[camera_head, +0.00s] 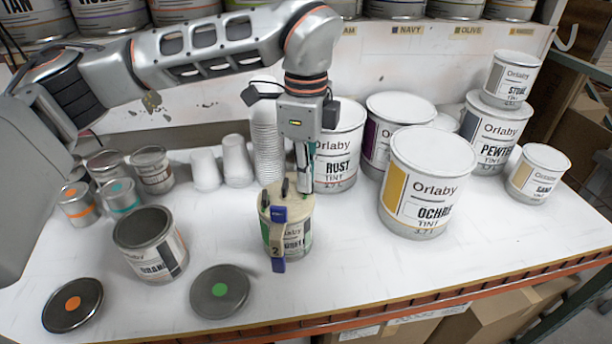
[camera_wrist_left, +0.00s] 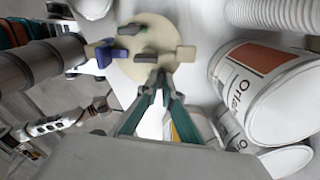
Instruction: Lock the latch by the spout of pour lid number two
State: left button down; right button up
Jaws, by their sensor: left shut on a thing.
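Pour lid number two (camera_head: 274,202) is a round cream lid on a can (camera_head: 294,240) with a white label and green edges, partly covered. A blue piece (camera_head: 279,214) and a strip marked "2" (camera_head: 276,250) hang down its front side. Dark upright tabs stand on top; in the left wrist view two dark tabs (camera_wrist_left: 130,29) show on the lid (camera_wrist_left: 160,25), with the blue piece (camera_wrist_left: 103,54) at left. My left gripper (camera_head: 303,188) points down at the lid's right side, shut on the nearer dark tab (camera_wrist_left: 146,58). I cannot tell whether that tab is the spout's latch. My right gripper is out of view.
An open can (camera_head: 150,244) stands left, with loose lids (camera_head: 72,305) (camera_head: 221,291) in front. White cups (camera_head: 237,168) and a cup stack (camera_head: 267,135) stand behind. The Rust can (camera_head: 340,150) and Ochre can (camera_head: 427,185) crowd the right. The front right bench is clear.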

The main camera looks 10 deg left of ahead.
pick_arm(q)
jog(key=m, duration=0.3)
jog(key=shift+b, duration=0.4)
jog(key=m, duration=0.4)
jog(key=shift+m, duration=0.3)
jog(key=m, duration=0.6)
jog(key=shift+m, duration=0.3)
jog(key=c, duration=2.2)
grip_release()
